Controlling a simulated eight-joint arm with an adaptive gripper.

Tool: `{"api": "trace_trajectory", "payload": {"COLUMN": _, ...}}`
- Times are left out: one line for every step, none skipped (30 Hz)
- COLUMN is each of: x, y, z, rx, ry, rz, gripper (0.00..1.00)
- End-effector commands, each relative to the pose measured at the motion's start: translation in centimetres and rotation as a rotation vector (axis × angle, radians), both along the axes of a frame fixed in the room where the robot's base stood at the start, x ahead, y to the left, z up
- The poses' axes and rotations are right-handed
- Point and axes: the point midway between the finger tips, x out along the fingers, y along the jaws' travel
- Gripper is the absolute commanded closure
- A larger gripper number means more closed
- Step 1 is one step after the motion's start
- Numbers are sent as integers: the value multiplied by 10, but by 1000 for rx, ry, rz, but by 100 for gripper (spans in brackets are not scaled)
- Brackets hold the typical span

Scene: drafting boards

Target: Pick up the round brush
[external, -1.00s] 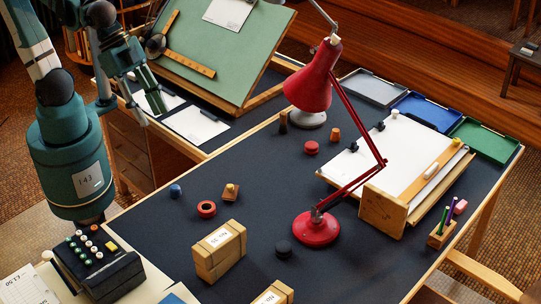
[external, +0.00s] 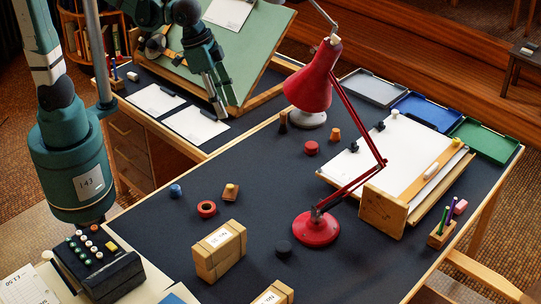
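I cannot pick out the round brush for certain. A small dark upright piece (external: 283,121) stands near the lamp head, and a small wooden piece with a knob (external: 231,191) lies on the near dark desk (external: 165,240); either is too small to identify. My gripper (external: 220,112) is over the white sheets by the green drafting board, left of the dark piece. Its two fingers point down and look apart, with nothing visible between them.
A red desk lamp (external: 316,229) arches over the desk. Nearby are a red ring (external: 207,208), a blue knob (external: 175,190), a black puck (external: 283,248), a red piece (external: 311,148) and a wooden block (external: 219,250). Trays (external: 482,138) line the far right edge.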

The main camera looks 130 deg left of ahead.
Motion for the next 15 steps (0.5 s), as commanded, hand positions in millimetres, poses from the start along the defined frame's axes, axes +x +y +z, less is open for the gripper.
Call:
{"api": "trace_trajectory", "payload": {"x": 2, "y": 14, "z": -5, "rx": -4, "ry": 7, "rz": 21, "gripper": 65}}
{"api": "trace_trajectory", "payload": {"x": 2, "y": 21, "z": -8, "rx": -8, "ry": 12, "rz": 32, "gripper": 65}}
{"api": "trace_trajectory", "payload": {"x": 3, "y": 31, "z": -11, "rx": -13, "ry": 18, "rz": 47, "gripper": 65}}
{"api": "trace_trajectory", "payload": {"x": 3, "y": 39, "z": -14, "rx": -16, "ry": 23, "rz": 58, "gripper": 65}}
{"api": "trace_trajectory", "payload": {"x": 4, "y": 46, "z": -18, "rx": -19, "ry": 27, "rz": 69, "gripper": 65}}
{"api": "trace_trajectory", "payload": {"x": 4, "y": 56, "z": -22, "rx": -25, "ry": 33, "rz": 85, "gripper": 65}}
{"api": "trace_trajectory", "payload": {"x": 3, "y": 63, "z": -25, "rx": -29, "ry": 38, "rz": 96, "gripper": 65}}
{"api": "trace_trajectory", "payload": {"x": 3, "y": 71, "z": -28, "rx": -32, "ry": 42, "rz": 106, "gripper": 65}}
{"api": "trace_trajectory", "payload": {"x": 3, "y": 81, "z": -32, "rx": -37, "ry": 48, "rz": 121, "gripper": 65}}
{"api": "trace_trajectory", "payload": {"x": 3, "y": 89, "z": -36, "rx": -40, "ry": 52, "rz": 133, "gripper": 65}}
{"api": "trace_trajectory", "payload": {"x": 3, "y": 96, "z": -39, "rx": -43, "ry": 56, "rz": 143, "gripper": 65}}
{"api": "trace_trajectory", "payload": {"x": 1, "y": 106, "z": -44, "rx": -49, "ry": 63, "rz": 158, "gripper": 65}}
{"api": "trace_trajectory", "payload": {"x": 1, "y": 114, "z": -48, "rx": -52, "ry": 67, "rz": 169, "gripper": 65}}
{"api": "trace_trajectory", "payload": {"x": 0, "y": 121, "z": -51, "rx": -55, "ry": 71, "rz": 180, "gripper": 65}}
{"api": "trace_trajectory", "payload": {"x": -1, "y": 132, "z": -56, "rx": -60, "ry": 77, "rz": 195, "gripper": 65}}
